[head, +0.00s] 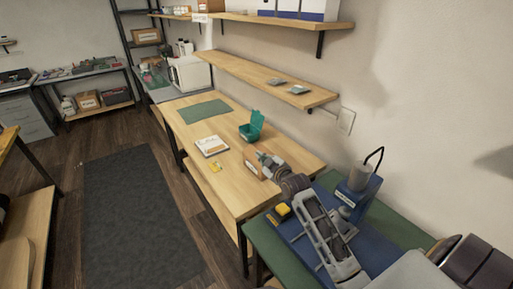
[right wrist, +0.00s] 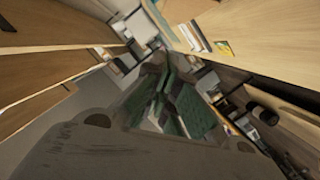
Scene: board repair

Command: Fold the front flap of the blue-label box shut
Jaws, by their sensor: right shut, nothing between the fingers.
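A small brown cardboard box (head: 253,166) stands on the wooden table (head: 228,192) in the head view. It is partly behind my right gripper (head: 265,160), and I cannot make out its label colour or its front flap. My right gripper is shut and empty, close to the box's right side; I cannot tell whether they touch. In the right wrist view the tilted scene shows no box that I can identify. My left gripper is in neither view.
An open teal container (head: 251,131), a white flat box (head: 212,146) and a small yellow item (head: 216,168) are on the same table. A green mat (head: 206,111) lies farther back. A wooden shelf (head: 262,77) overhangs the table's wall side. A blue station (head: 357,192) stands at the right.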

